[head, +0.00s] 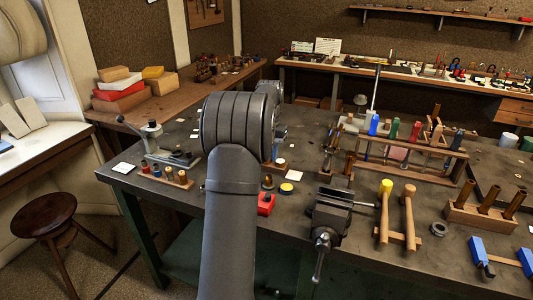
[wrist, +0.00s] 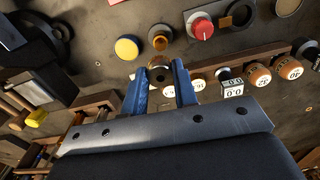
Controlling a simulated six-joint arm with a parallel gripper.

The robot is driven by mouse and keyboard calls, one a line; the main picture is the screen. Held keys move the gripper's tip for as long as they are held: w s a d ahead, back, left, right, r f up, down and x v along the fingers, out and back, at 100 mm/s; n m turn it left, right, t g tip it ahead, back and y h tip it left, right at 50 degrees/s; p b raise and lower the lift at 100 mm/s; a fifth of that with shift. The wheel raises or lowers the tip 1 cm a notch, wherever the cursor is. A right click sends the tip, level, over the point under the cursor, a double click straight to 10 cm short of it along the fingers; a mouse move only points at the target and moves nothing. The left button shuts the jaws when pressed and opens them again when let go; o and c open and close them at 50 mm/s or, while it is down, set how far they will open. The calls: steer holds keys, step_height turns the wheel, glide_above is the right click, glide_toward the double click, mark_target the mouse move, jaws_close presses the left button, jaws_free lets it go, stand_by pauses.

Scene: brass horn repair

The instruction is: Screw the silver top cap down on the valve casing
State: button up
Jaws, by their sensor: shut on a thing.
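My gripper (wrist: 160,76) shows in the wrist view with its two blue fingers a little apart. They are shut on a small brass-brown round piece (wrist: 159,67) with a dark middle, at the fingertips. I cannot tell from its colour whether this is the silver top cap. In the head view my own arm hides the gripper and what it holds. I cannot single out the valve casing with certainty. A brass round part with a knob (wrist: 160,38) lies just beyond the fingertips, apart from the held piece. It also shows in the head view (head: 268,182).
A yellow disc (wrist: 127,47) and a red block (wrist: 202,28) lie near the fingertips. A wooden rack with round-topped pieces (wrist: 258,75) is close on the right. In the head view a vise (head: 330,215) and mallets (head: 396,215) stand right of my arm.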

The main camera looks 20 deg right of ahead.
steer(key=shift+f, duration=2.4)
steer(key=shift+f, duration=1.3)
steer(key=shift+o, duration=0.9)
steer(key=shift+c, duration=0.9)
steer(key=m, duration=0.3)
steer(key=shift+m, duration=0.4)
steer(key=m, duration=0.4)
steer(key=shift+w, duration=0.1)
